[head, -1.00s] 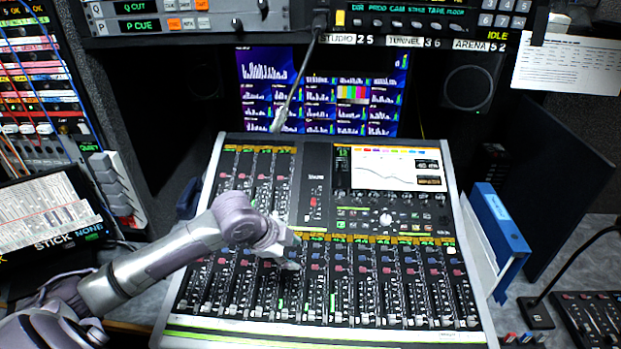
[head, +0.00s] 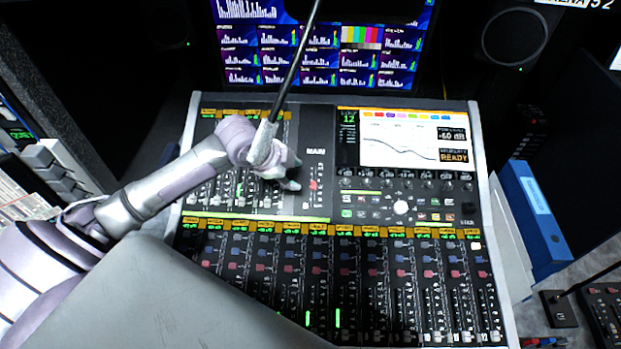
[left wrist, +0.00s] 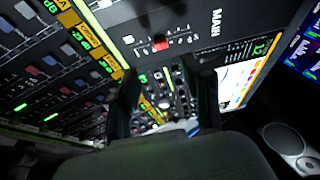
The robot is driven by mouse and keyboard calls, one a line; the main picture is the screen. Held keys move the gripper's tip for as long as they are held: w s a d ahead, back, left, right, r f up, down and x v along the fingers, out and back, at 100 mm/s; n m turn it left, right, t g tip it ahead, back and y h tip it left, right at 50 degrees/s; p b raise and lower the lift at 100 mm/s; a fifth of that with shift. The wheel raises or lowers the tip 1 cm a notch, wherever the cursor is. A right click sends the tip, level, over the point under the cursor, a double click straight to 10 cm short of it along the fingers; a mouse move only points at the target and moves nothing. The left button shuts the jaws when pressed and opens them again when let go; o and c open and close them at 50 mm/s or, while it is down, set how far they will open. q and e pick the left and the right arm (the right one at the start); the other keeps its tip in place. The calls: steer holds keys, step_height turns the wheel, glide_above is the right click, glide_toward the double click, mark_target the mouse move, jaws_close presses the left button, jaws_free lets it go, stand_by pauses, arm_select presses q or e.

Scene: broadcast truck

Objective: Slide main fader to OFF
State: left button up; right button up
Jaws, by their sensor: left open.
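The main fader (head: 313,184) is a small red cap in its slot on the dark panel marked MAIN, at the upper middle of the mixing console (head: 480,190). In the left wrist view the red cap (left wrist: 159,43) shows above the fingers, close to a row of scale marks. My left gripper (head: 292,172) is just left of the red cap in the head view, with its fingers pointing toward it. In the left wrist view its two dark fingers (left wrist: 165,92) are spread apart with nothing held between them. I cannot tell whether a finger touches the cap. My right gripper is not in view.
The console screen (head: 400,135) is at the upper right and shows "READY". Many channel faders fill the lower console. A blue binder (head: 540,220) stands to the right. A speaker (head: 515,38) is behind.

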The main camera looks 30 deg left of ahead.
mark_target(313, 185)
arm_select(q)
steer(key=p+x, duration=0.1)
steer(key=x, duration=0.9)
steer(key=shift+w+p, duration=0.1)
steer(key=shift+p, duration=0.2)
steer(key=shift+w+d+f, duration=0.1)
steer(key=shift+w+f, duration=0.05)
steer(key=shift+f, duration=0.2)
steer(key=shift+w+f, duration=0.1)
jaws_close()
